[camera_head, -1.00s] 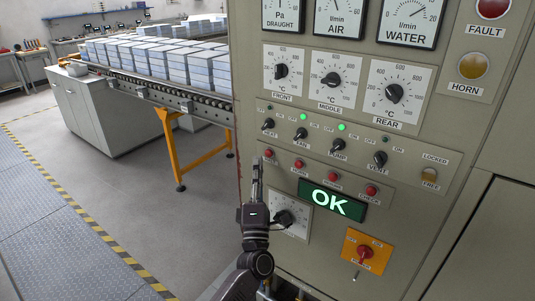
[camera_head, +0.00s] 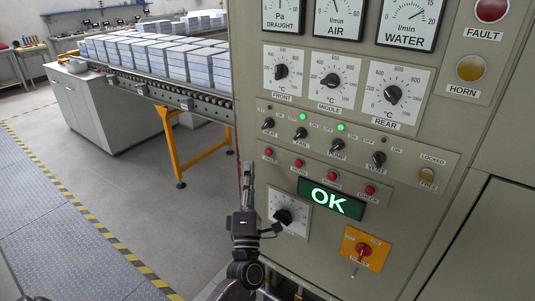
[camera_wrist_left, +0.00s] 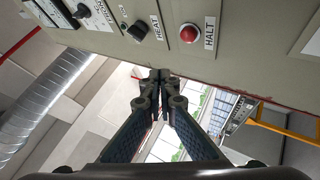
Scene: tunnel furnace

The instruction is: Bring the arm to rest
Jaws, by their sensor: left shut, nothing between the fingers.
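My left gripper (camera_head: 247,172) points up in front of the lower left edge of the control panel (camera_head: 440,135). It is shut and empty, and it hides a little of the panel's edge. In the left wrist view its fingertips (camera_wrist_left: 160,76) meet near the panel's edge, below the red HALT button (camera_wrist_left: 189,33) and the black HEAT switch (camera_wrist_left: 137,31). I cannot tell whether it touches the panel. My right gripper is in neither view.
A green OK display (camera_head: 330,199), a lower dial (camera_head: 284,216) and an orange switch plate (camera_head: 364,250) are right of the gripper. A roller conveyor (camera_head: 190,102) carries stacked pale blocks (camera_head: 165,57) behind. The floor (camera_head: 110,190) at left is open.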

